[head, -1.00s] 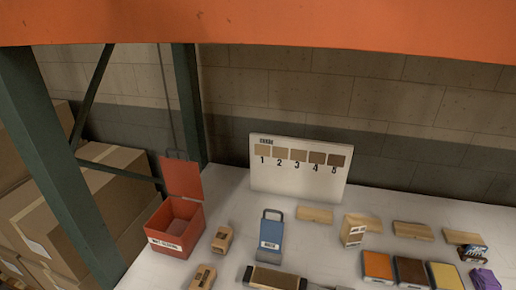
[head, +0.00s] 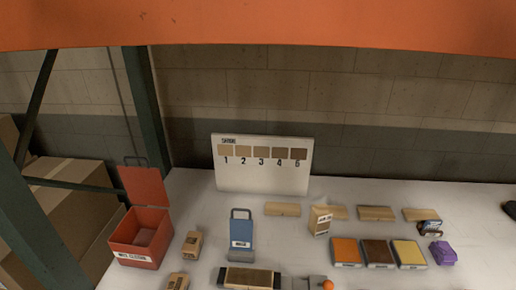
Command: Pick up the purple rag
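The purple rag (head: 443,253) lies crumpled on the white table at the right. It sits to the right of the yellow-topped block (head: 408,253) and just below a small dark patterned item (head: 429,228). Neither of my grippers shows in the head view, so nothing is seen touching the rag.
A red open-lidded box (head: 139,251) stands at the left, beside a green rack post. A blue handled container (head: 241,235), wooden blocks and orange and brown blocks cover the middle. A numbered sample board (head: 262,180) stands behind. Table right of the rag is clear.

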